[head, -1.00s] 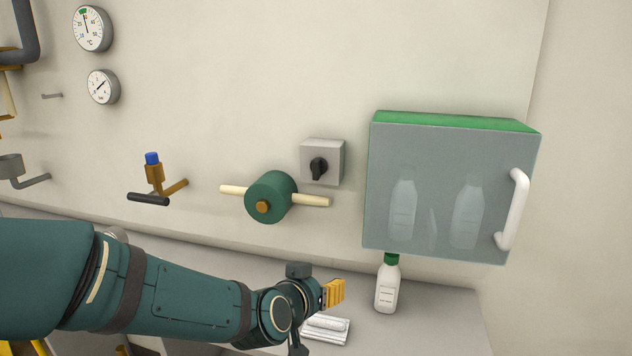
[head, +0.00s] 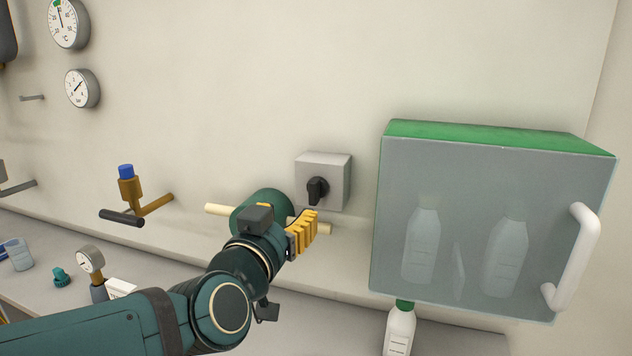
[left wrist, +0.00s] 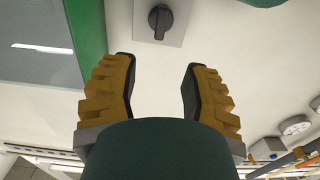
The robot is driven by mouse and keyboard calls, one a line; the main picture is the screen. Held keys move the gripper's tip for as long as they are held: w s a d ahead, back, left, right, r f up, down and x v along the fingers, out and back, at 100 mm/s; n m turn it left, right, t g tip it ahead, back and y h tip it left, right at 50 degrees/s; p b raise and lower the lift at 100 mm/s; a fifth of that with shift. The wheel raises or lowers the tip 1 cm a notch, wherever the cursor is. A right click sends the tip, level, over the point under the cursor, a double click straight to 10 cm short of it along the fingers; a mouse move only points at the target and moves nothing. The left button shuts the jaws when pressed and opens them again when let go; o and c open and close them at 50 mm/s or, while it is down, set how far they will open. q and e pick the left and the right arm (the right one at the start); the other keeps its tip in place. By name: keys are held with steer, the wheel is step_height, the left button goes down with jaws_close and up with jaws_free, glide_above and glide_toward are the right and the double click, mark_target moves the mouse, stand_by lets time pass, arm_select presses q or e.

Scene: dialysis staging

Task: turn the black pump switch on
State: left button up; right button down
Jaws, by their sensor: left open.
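The black pump switch (head: 317,190) is a rotary knob on a grey box (head: 335,172) on the wall. In the head view its grip hangs roughly downward. In the left wrist view the knob (left wrist: 160,21) shows at the top, beyond the fingertips and between their lines. My left gripper (head: 306,230) has yellow fingers and is just below the switch in the head view, apart from it. In the left wrist view the gripper (left wrist: 160,78) is open with nothing between its fingers. My right gripper is in neither view.
A green round valve body (head: 262,208) with pale handles is partly hidden behind my left gripper. A glass-fronted green cabinet (head: 480,220) with a white handle (head: 577,258) is right of the switch. A white bottle (head: 399,330) stands below it. A blue-capped tap (head: 127,190) is at left.

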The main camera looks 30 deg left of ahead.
mark_target(311, 188)
arm_select(q)
steer(key=p+x, duration=0.4)
steer(key=x, duration=0.9)
steer(key=shift+d+p, duration=0.1)
steer(key=shift+p, duration=0.2)
steer(key=shift+s+r, duration=0.1)
steer(key=shift+c, duration=0.3)
jaws_close()
